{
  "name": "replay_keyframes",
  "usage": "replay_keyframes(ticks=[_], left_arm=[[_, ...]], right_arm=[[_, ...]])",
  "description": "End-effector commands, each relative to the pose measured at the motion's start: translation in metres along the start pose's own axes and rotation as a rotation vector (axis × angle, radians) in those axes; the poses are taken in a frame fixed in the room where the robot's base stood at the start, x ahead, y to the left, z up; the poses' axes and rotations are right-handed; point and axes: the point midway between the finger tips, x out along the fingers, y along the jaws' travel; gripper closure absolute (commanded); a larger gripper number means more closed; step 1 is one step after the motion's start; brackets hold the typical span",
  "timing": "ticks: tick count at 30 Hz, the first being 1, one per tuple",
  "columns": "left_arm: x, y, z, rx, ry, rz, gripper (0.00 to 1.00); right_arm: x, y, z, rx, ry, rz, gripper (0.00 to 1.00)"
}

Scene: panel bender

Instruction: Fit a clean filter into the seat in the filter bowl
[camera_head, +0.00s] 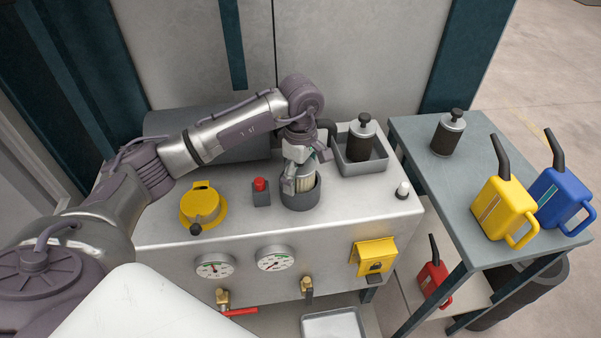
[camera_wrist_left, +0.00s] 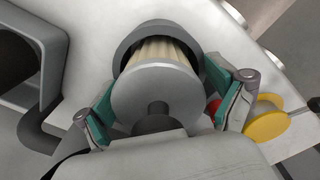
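A clean filter with pale pleats (camera_head: 306,183), a grey cap (camera_wrist_left: 150,90) and a dark knob stands in the mouth of the dark grey filter bowl (camera_head: 300,202). Pale pleats show above the rim, so part of it stands out of the bowl. The bowl rim also shows in the left wrist view (camera_wrist_left: 124,52). My left gripper (camera_head: 306,172) points down over the bowl. Its teal-padded fingers lie against both sides of the cap (camera_wrist_left: 159,95). The seat inside the bowl is hidden. My right gripper is not in view.
A dark-pleated filter (camera_head: 359,146) stands in a grey tray (camera_head: 374,163) right of the bowl. Another (camera_head: 446,138) stands on the side table (camera_head: 415,138) near yellow (camera_head: 503,208) and blue (camera_head: 562,197) cans. A red button (camera_head: 260,185) and yellow cap (camera_head: 205,208) are left of the bowl.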

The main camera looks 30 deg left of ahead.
Motion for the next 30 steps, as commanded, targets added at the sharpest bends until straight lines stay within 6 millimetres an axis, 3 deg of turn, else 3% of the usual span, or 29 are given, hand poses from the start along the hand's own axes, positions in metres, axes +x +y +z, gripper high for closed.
replay_keyframes(ticks=[13, 24, 30], left_arm=[[-0.011, 0.002, -0.001, -0.003, 0.002, 0.008, 0.01], [-0.085, 0.001, 0.0, 0.0, 0.001, 0.008, 0.01], [-0.113, 0.001, 0.0, 0.0, 0.001, 0.006, 0.01]], right_arm=[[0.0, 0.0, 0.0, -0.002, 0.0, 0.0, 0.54], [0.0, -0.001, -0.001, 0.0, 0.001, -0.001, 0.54], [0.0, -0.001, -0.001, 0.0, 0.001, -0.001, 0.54]])
